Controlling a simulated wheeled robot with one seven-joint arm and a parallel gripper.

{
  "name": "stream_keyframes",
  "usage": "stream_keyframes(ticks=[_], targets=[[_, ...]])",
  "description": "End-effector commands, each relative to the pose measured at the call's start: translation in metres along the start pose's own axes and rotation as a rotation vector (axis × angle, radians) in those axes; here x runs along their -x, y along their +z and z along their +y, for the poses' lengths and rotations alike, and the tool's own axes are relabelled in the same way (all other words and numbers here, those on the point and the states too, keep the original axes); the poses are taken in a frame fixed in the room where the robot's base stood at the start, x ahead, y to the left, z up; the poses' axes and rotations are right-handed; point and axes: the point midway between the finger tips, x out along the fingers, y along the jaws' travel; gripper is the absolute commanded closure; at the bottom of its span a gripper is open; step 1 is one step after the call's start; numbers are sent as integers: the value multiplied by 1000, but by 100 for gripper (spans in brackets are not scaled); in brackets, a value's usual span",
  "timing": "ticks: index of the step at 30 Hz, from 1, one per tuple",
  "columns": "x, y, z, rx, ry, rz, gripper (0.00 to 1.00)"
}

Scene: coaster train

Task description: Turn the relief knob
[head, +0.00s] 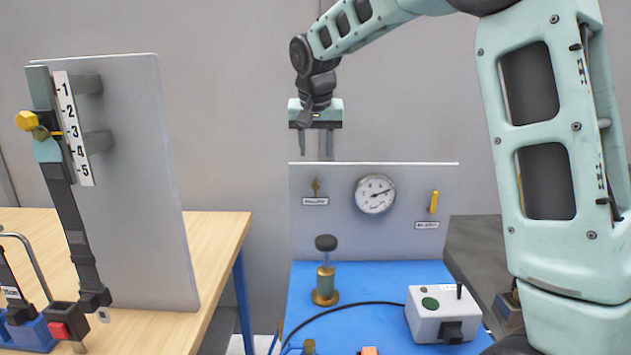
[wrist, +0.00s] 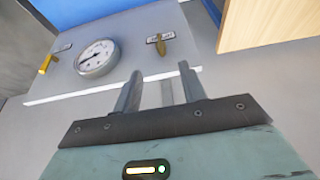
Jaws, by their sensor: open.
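The grey upright panel (head: 270,180) carries a small brass knob (head: 316,187) at its upper left, with a white label under it. A yellow handle (head: 434,201) with its own label is at the panel's right. The labels are too small to read, so I cannot tell which is the relief knob. My gripper (head: 316,155) is open and empty, pointing down above the panel's top edge, roughly over the brass knob. In the wrist view the brass knob (wrist: 160,47) shows beyond the fingertips (wrist: 160,78), apart from them.
A round gauge (head: 375,194) sits mid-panel. On the blue bench top (head: 300,280) stand a brass post with a black knob (head: 326,243) and a white box (head: 443,312) with a cable. A wooden table (head: 215,240) with a numbered upright board (head: 140,190) is at left.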

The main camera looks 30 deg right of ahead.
Motion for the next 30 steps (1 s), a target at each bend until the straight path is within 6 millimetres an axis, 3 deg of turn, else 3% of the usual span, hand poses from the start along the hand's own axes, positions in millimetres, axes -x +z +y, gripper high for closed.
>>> stream_keyframes(ticks=[9,15,21,30], targets=[[-67,0,0,2,2,-5,58],[-97,0,-1,2,1,-2,58],[-112,0,-1,1,-1,0,58],[-113,0,-1,1,-1,0,61]])
